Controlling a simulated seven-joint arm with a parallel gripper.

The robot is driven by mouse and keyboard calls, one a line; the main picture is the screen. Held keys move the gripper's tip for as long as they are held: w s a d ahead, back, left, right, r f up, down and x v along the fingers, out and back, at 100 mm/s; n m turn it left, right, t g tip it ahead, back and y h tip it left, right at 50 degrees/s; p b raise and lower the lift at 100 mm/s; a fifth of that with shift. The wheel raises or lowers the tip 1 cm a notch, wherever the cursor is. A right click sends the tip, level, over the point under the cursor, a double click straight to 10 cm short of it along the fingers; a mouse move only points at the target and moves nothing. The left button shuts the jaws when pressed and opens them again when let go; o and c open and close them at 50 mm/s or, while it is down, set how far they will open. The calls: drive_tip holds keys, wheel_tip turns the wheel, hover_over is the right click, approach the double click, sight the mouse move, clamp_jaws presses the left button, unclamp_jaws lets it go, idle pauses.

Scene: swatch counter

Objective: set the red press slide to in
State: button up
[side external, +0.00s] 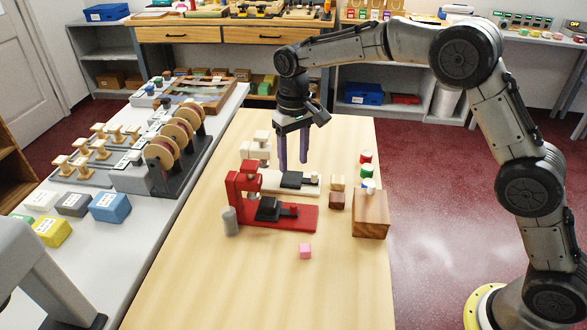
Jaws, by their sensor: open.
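The red press (245,190) stands on the wooden table with its red base (300,217) reaching to the right. Its black slide (268,209) lies on that base, partly under and to the right of the press head. A cream press (257,150) stands just behind it, with its own black slide (294,180) on a cream base. My gripper (293,166) points down with two purple fingers, above and behind the cream press's base. It is open and empty, apart from the red press slide. How far in the red slide sits is hard to tell.
A wooden block (371,214), small coloured cylinders (366,171) and small cubes (337,199) stand to the right. The table's front is clear.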

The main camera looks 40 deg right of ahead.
sight(294, 205)
wheel_tip(294, 205, down, 14)
drive_tip(key=m, duration=2.1)
drive_tip(key=shift+f, duration=0.1)
drive_tip(key=shift+c, duration=0.2)
clamp_jaws()
idle(0.6)
